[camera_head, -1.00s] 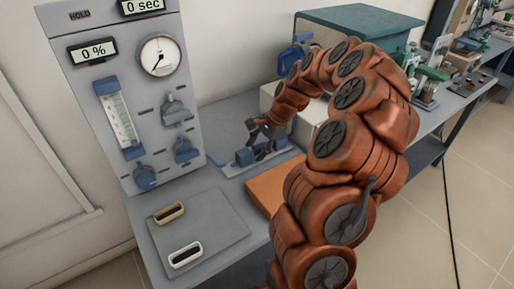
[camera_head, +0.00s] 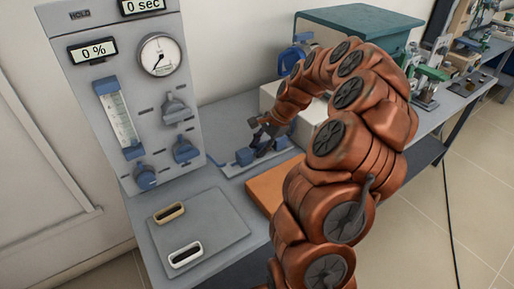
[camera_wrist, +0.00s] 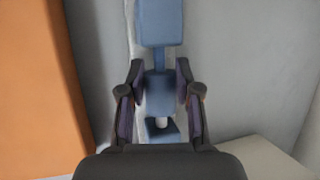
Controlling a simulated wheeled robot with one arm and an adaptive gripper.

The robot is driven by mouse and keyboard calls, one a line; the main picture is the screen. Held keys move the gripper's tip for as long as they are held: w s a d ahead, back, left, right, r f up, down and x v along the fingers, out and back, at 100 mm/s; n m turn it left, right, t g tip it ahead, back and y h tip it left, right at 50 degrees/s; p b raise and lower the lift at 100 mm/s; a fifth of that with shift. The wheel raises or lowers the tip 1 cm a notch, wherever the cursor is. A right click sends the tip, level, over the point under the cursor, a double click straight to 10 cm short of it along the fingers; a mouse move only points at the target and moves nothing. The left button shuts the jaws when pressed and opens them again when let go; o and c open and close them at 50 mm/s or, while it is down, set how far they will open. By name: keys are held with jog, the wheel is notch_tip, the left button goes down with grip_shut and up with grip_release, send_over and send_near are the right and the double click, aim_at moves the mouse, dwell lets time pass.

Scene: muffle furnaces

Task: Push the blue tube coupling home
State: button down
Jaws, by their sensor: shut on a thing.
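The blue tube coupling (camera_wrist: 158,93) is a blue block between my fingers in the wrist view. A narrow blue neck joins it toward a larger blue block (camera_wrist: 160,22) at the top of that view. A dark blue holder with a pale round end (camera_wrist: 162,125) shows just below it. My gripper (camera_wrist: 160,77) is shut on the coupling, one dark finger on each side. In the head view my gripper (camera_head: 262,138) is down over the low blue fitting (camera_head: 245,156) on the bench, and its fingers hide most of the coupling. I cannot tell how far the coupling is seated.
The grey gauge panel (camera_head: 118,75) stands to the left. An orange block (camera_head: 272,186) lies close in front of the fitting, and a pale box (camera_head: 312,112) stands behind. A grey plate (camera_head: 212,222) with two slotted pieces lies at the front left. A green-topped unit (camera_head: 362,20) stands behind.

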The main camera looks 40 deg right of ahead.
jog(key=shift+s+d, duration=0.1)
jog(key=shift+d, duration=1.2)
jog(key=c, duration=0.8)
grip_release()
jog(key=v, duration=1.2)
